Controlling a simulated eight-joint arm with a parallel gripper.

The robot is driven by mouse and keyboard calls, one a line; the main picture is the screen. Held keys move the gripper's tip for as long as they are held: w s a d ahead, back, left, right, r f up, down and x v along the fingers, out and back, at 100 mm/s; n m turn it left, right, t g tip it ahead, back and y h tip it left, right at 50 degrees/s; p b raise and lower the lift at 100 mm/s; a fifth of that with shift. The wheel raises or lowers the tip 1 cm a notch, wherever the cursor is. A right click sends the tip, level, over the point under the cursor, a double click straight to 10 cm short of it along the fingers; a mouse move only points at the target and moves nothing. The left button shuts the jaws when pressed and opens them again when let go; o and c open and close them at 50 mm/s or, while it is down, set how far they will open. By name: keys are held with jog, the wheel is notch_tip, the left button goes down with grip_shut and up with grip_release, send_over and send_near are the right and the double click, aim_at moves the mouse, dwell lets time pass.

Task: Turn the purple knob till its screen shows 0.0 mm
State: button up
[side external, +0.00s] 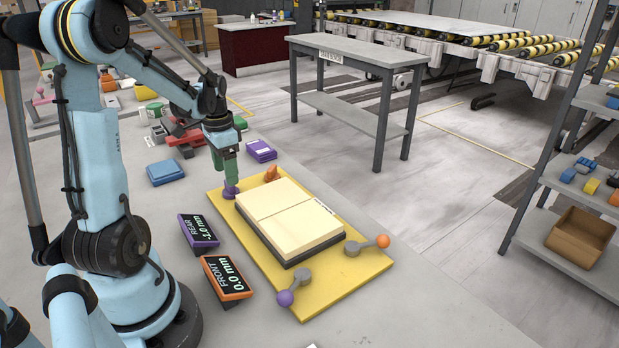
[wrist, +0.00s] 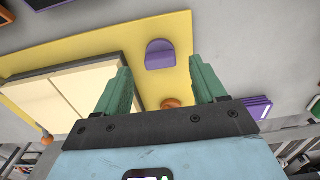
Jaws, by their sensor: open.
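The purple knob (side external: 231,190) stands at the rear left corner of the yellow board (side external: 340,306). In the wrist view the purple knob (wrist: 159,54) shows as a rounded block between the fingertips. My gripper (side external: 230,181) is just above the knob, pointing down; I cannot tell if the fingers touch it. In the wrist view my gripper (wrist: 160,68) has its green fingers spread, one on each side of the knob. The purple-framed REAR screen (side external: 199,232) seems to read -1.0 mm. The orange-framed FRONT screen (side external: 227,281) reads 0.0 mm.
A cream slab in two parts (side external: 290,215) lies on the board beside the knob. An orange knob (side external: 271,174) stands close by. Levers with a purple ball (side external: 285,298) and an orange ball (side external: 382,241) sit at the board's near side. A blue box (side external: 165,172) lies behind.

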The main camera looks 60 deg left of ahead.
aim_at(230, 189)
jog(key=shift+f, duration=1.75)
jog(key=c, duration=1.1)
jog(key=shift+o, duration=0.2)
jog(key=shift+n, duration=0.4)
